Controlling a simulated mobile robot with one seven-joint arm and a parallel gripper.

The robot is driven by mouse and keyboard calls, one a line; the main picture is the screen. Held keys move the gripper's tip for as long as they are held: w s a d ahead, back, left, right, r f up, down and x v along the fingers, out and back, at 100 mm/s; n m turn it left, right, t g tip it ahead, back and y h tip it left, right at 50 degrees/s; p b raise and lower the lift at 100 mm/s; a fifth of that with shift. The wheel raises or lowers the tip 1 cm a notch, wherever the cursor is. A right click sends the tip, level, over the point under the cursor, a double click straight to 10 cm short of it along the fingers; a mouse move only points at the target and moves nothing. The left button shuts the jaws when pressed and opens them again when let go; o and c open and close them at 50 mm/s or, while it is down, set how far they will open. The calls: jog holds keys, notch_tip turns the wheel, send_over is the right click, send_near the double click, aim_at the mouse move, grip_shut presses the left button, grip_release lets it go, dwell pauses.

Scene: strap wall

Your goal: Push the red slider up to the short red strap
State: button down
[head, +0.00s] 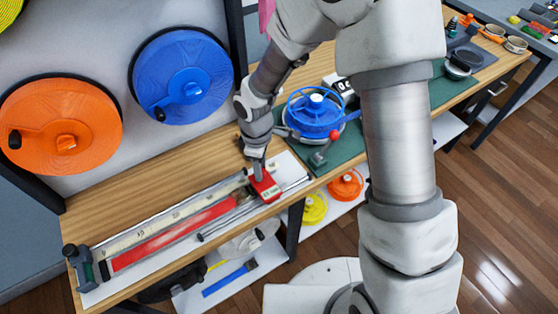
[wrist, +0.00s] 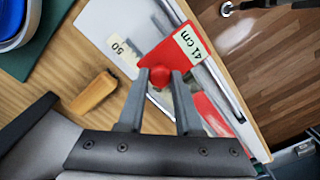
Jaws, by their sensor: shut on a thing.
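The red slider (head: 266,188) sits near the right end of a long measuring board (head: 110,245). In the wrist view the fingers of my gripper (wrist: 167,82) are closed on the knob. The red strap (head: 170,236) lies flat along the board, left of the slider, with a small gap apparent between them. Part of the strap (wrist: 212,116) shows behind the fingers in the wrist view, its end partly hidden.
A grey clamp (head: 80,268) stands at the board's left end. A blue reel (head: 314,115) on a green mat is right of the slider. Orange (head: 62,126) and blue (head: 182,76) strap rolls hang on the wall.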

jog(key=shift+s+a, duration=0.4)
jog(key=shift+a, duration=0.25)
jog(key=c, duration=0.6)
grip_release()
jog(key=shift+r, duration=0.35)
notch_tip(320, 180, up, 17)
jog(key=shift+f+p, duration=0.1)
jog(key=shift+p, duration=0.45)
jog(key=shift+d, duration=0.1)
